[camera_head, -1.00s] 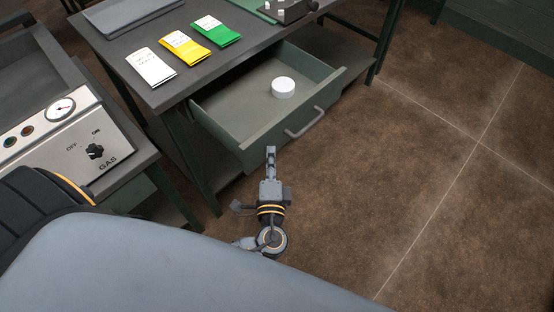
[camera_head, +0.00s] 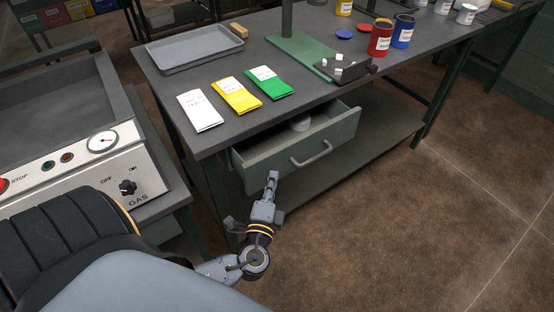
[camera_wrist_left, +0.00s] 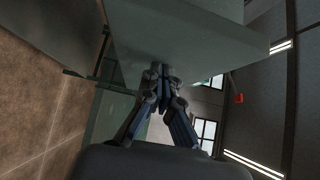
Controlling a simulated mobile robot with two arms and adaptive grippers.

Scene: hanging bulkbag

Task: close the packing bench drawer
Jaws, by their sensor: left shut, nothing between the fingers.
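The green-grey drawer (camera_head: 297,153) of the packing bench (camera_head: 222,137) is partly open in the head view, with its front panel standing out from below the bench top. A curved handle (camera_head: 312,154) is on that panel. In the left wrist view the shut fingers (camera_wrist_left: 160,70) reach to a pale panel (camera_wrist_left: 190,40); contact is hard to tell. My right gripper is out of view.
On the bench top lie white, yellow and green packets (camera_head: 236,96), a grey tray (camera_head: 194,50), a stand base and several cans (camera_head: 380,38). A gas-control unit (camera_head: 90,165) stands at the left. The floor (camera_head: 400,230) at the right is clear.

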